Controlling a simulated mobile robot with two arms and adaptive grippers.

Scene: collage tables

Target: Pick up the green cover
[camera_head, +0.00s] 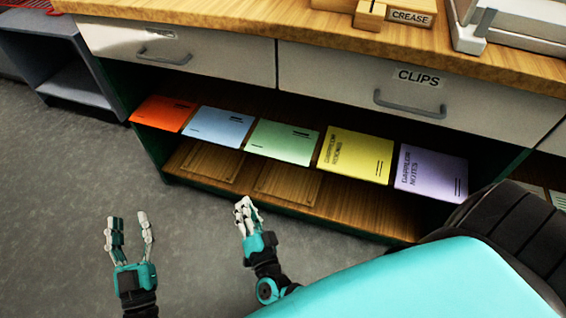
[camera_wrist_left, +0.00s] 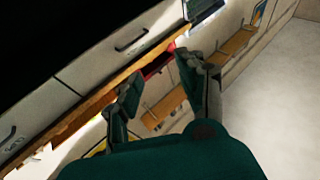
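The green cover (camera_head: 283,141) lies flat on the open shelf under the drawers, in the middle of a row of coloured covers. My left gripper (camera_head: 128,220) is open and empty over the floor, to the left of and below the shelf in the head view. Its spread fingers also show in the left wrist view (camera_wrist_left: 157,72). My right gripper (camera_head: 243,206) is in front of the shelf's front edge, nearer the green cover but apart from it. Its fingers look close together, and I cannot tell whether they are shut. It holds nothing visible.
Orange (camera_head: 163,113), blue (camera_head: 219,126), yellow (camera_head: 356,154) and purple (camera_head: 431,172) covers flank the green one. Above are drawers, one labelled CLIPS (camera_head: 418,78), with protruding handles. A lower wooden shelf (camera_head: 340,203) lies below. The grey floor (camera_head: 70,220) at left is clear.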

